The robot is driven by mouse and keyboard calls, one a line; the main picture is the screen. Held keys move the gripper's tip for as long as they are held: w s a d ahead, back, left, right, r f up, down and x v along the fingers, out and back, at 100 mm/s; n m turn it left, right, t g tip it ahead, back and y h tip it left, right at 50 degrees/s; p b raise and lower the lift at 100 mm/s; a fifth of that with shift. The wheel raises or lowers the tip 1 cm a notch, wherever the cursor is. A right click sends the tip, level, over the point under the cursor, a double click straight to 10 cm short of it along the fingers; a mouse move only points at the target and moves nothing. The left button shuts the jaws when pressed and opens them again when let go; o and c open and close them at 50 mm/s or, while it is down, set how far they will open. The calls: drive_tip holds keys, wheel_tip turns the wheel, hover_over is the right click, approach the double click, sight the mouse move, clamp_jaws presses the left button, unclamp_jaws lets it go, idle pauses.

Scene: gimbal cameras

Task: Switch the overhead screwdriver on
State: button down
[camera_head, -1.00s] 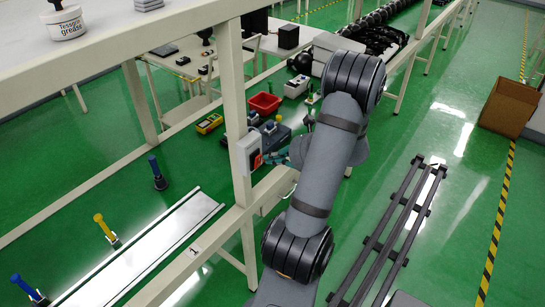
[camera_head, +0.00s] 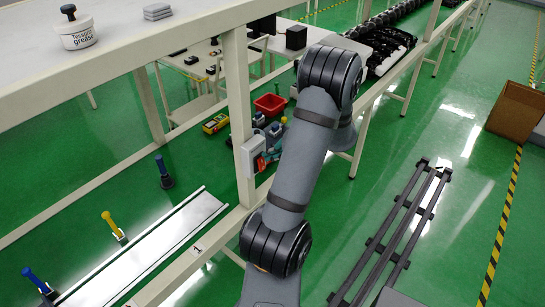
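A small white box (camera_head: 251,154) with a red part on its right side is fixed to the cream upright post of the frame; it may be a switch box. I cannot make out its switch position. No overhead screwdriver can be clearly identified. My grey arm rises from the bottom middle and bends over at the top, just right of the box. My gripper is hidden behind my arm, so its fingers and any contact with the box cannot be seen.
The cream post (camera_head: 238,100) and rail stand left of my arm. A red bin (camera_head: 269,104) and a yellow device (camera_head: 215,123) lie behind. A black rack (camera_head: 395,235) lies right; green floor is open beyond.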

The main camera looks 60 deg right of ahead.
drive_tip(key=shift+r+p, duration=0.35)
drive_tip(key=shift+r, duration=0.25)
drive_tip(key=v, duration=1.3)
drive_tip(key=shift+s, duration=0.15)
drive_tip(key=shift+f, duration=0.15)
